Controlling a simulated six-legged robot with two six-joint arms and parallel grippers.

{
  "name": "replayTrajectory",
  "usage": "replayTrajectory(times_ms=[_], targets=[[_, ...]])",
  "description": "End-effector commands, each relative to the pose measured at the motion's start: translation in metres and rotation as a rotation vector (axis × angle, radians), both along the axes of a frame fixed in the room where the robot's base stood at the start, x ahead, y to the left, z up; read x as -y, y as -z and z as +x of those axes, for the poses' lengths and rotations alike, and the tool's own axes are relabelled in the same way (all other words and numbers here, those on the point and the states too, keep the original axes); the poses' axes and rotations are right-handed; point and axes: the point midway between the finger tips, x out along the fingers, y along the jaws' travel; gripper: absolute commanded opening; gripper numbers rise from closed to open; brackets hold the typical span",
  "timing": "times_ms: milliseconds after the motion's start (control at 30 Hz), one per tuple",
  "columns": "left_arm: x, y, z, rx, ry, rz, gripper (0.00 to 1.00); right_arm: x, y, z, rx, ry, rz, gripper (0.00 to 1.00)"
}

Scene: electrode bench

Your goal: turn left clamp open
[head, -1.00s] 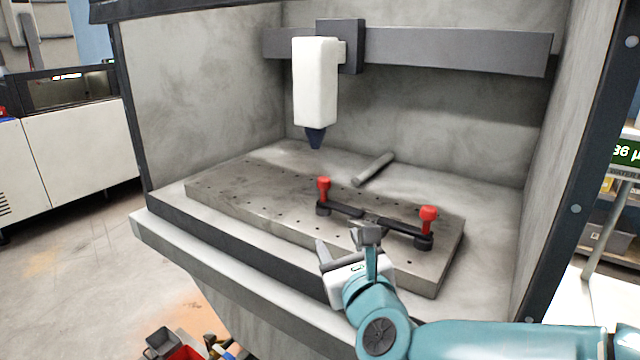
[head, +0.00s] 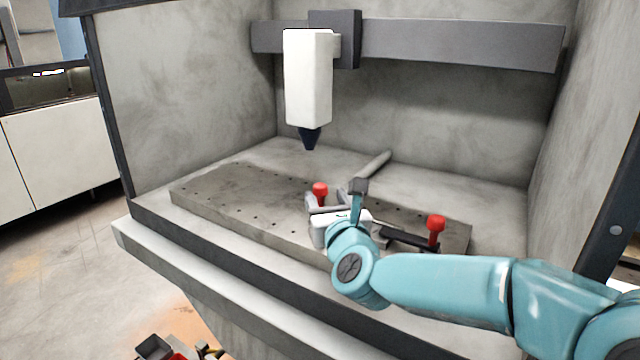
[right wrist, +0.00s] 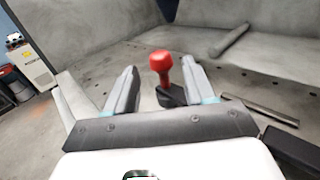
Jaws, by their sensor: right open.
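The left clamp's red knob (head: 320,189) stands upright on the perforated plate. It also shows in the right wrist view (right wrist: 160,62), on a black lever (right wrist: 168,96). My right gripper (head: 327,198) is open and right at this clamp. In the right wrist view the knob appears between its two fingers, nearer the right finger, and I see no grip on it. In the head view my gripper hides the clamp's lower part. The right clamp's red knob (head: 437,223) stands to the right, with a dark lever (head: 410,238) running left. My left gripper is not in view.
A white dispensing head (head: 308,80) with a dark nozzle hangs over the perforated plate (head: 225,197). Booth walls close the left, back and right. The plate's left part is clear.

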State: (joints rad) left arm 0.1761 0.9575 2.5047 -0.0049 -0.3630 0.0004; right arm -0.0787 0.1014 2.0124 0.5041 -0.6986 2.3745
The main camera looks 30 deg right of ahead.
Motion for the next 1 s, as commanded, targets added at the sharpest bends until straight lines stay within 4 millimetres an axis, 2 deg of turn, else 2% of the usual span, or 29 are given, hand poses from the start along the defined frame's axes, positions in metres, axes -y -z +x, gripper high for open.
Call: replayTrajectory(times_ms=[100,300,667,800,833,1000], targets=[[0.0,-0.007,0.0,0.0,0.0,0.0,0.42,0.007,-0.001,0.025,-0.003,0.001,0.0,0.54],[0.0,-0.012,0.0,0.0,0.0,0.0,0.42,0.013,0.0,0.05,-0.002,0.0,0.0,0.54],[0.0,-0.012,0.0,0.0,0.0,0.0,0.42,0.015,0.0,0.057,0.0,0.0,0.0,0.54],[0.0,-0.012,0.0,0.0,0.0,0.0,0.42,0.015,0.0,0.057,0.0,0.0,-0.001,0.09],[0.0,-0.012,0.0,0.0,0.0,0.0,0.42,0.015,0.0,0.057,0.0,0.0,-0.001,0.0],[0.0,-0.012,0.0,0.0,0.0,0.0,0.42,0.015,0.0,0.057,0.001,0.0,0.0,0.0]])
